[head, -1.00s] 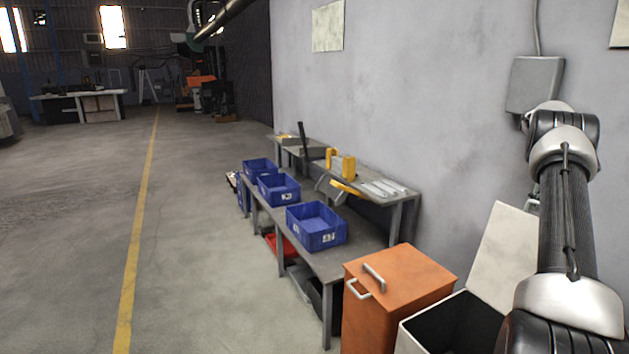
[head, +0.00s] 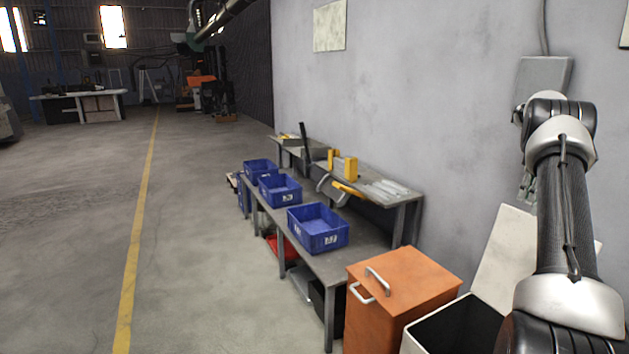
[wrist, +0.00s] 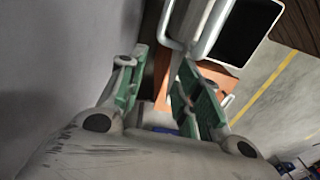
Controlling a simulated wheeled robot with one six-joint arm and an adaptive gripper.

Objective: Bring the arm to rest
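My arm (head: 565,215) stands raised on the right of the head view, in front of the grey wall. My gripper (wrist: 160,82) shows in the wrist view with its two green-padded fingers apart and nothing between them. In the head view the gripper is mostly hidden behind the arm; a small part (head: 527,187) shows just left of it, above the white lid. The wrist view looks down past the fingers toward the orange cabinet (wrist: 218,72) and an open black-lined box (wrist: 235,28).
The orange cabinet (head: 402,290) and open white box (head: 455,325), with its raised lid (head: 503,255), stand below the arm. A grey bench (head: 345,260) holds blue bins (head: 318,228). A wall box (head: 545,75) is behind the arm. The floor left of the bench is clear.

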